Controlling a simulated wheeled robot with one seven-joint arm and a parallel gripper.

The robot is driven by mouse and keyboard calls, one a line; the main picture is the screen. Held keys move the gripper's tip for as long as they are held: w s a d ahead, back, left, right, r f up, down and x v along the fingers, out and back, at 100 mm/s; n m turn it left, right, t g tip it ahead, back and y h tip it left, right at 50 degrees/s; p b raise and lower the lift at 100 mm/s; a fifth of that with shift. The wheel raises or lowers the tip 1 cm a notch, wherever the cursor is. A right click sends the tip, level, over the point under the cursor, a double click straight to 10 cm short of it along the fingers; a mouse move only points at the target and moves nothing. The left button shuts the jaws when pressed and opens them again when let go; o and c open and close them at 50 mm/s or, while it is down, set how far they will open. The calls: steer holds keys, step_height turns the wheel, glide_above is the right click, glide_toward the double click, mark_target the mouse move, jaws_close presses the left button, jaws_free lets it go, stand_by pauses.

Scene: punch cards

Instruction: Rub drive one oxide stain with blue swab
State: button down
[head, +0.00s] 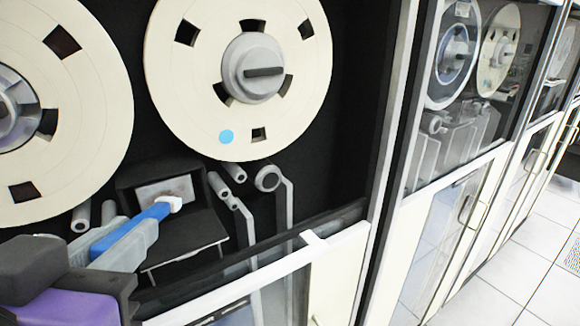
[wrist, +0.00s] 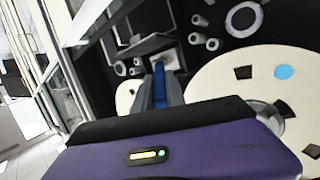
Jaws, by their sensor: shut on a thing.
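My gripper (head: 122,240) is shut on the blue swab (head: 158,213), which also shows between the fingers in the wrist view (wrist: 158,88). The swab's white tip (head: 173,203) points right, at the front of the light plate (head: 165,190) in the tape drive's head area. A brownish-red stain (head: 181,186) shows faintly on that plate, just above the tip. I cannot tell whether the tip touches the plate. The plate sits in a black recessed housing (head: 188,240) below the two reels.
A cream reel with a blue dot (head: 190,110) is above, and another reel (head: 85,120) is at left. Several grey rollers and guide arms (head: 245,222) stand right of the head area. The drive's lower frame (head: 250,275) runs below. More drives (head: 455,130) stand at right.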

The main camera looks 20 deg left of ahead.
steer(key=shift+s+a, duration=1.1)
steer(key=shift+s, duration=0.25)
steer(key=s+d, duration=0.4)
steer(key=shift+d+p, duration=0.3)
steer(key=shift+p, duration=0.15)
steer(key=shift+d, duration=0.1)
steer(key=shift+s+d+p, duration=0.3)
steer(key=shift+s+d, duration=0.6)
steer(key=shift+d, duration=0.15)
